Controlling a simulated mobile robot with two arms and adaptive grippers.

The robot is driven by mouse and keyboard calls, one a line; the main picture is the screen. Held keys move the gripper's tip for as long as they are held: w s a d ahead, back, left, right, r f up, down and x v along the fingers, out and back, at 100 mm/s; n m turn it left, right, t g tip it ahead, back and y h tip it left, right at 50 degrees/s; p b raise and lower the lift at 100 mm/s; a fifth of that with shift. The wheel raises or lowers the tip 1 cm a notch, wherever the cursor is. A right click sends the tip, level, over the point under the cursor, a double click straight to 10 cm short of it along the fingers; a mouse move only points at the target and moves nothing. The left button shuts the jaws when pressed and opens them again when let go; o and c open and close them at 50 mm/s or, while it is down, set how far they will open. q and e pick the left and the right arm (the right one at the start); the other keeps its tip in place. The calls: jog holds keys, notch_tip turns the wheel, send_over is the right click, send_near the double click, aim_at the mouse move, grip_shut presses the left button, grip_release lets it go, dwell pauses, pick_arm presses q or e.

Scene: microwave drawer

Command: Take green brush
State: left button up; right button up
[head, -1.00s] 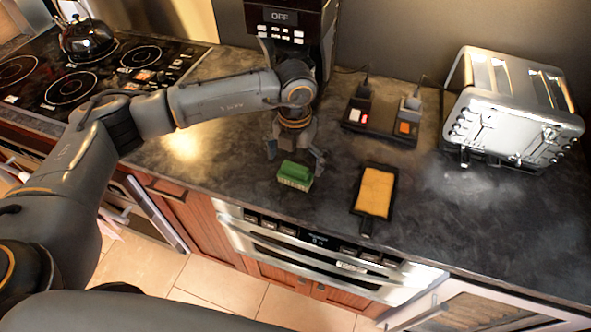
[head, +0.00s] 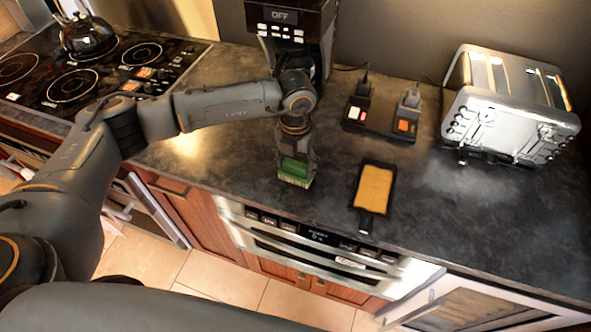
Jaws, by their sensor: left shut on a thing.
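The gripper partly covers the brush. I cannot tell whether the bristles still touch the counter. My right gripper is not in view.
Behind stand a coffee machine (head: 290,30), a power strip with plugs (head: 381,121) and a silver toaster (head: 511,105). A stove (head: 90,75) with a kettle (head: 88,34) is at left.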

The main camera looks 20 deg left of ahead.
pick_arm(q)
jog(key=shift+s+f, duration=0.25)
jog(key=shift+f, duration=0.05)
jog(key=shift+w+r+b, duration=0.1)
jog(key=shift+r+b, duration=0.4)
jog(key=shift+b, duration=0.15)
jog(key=s+d+r+b, duration=0.1)
jog(key=s+r+b, duration=0.1)
jog(key=s+r, duration=0.2)
jog(key=s+r+b, duration=0.2)
jog(key=s+r, duration=0.2)
jog(key=s, duration=0.1)
jog(key=s+d+r+b, duration=0.1)
jog(key=s+r+b, duration=0.1)
jog(key=s+r, duration=0.2)
jog(key=shift+s+d+r, duration=0.15)
jog(key=shift+s+d, duration=0.15)
jog(key=shift+d, duration=0.05)
jog(key=shift+o, duration=0.6)
